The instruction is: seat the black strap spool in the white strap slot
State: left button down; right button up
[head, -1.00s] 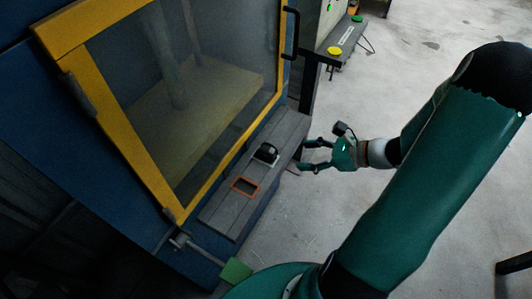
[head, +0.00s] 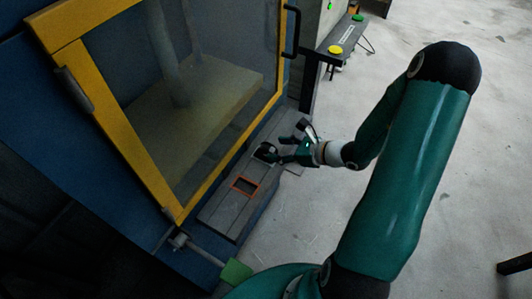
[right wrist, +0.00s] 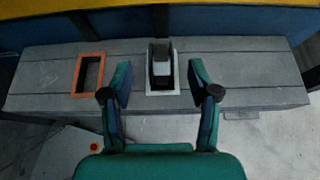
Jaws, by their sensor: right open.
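The black strap spool (right wrist: 161,56) stands at the white strap slot (right wrist: 163,91), a white-rimmed opening in the grey ledge. In the head view the spool (head: 264,149) is partly hidden by my right gripper (head: 279,150). My right gripper (right wrist: 160,76) is open, with one finger on each side of the spool and a gap between each finger and it in the right wrist view. How deep the spool sits in the slot cannot be told. My left gripper is not in view.
An orange-rimmed opening (right wrist: 89,73) lies left of the white slot on the same ledge (head: 223,215) and looks empty. A yellow-framed machine window (head: 120,140) rises behind the ledge. A side console with a yellow button (head: 335,50) stands beyond. Open concrete floor lies to the right.

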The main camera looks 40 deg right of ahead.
aim_at(268, 147)
jog(key=x, duration=0.5)
jog(key=shift+w+r+p, duration=0.15)
jog(key=shift+p, duration=0.15)
grip_shut()
jog(key=shift+r, duration=0.1)
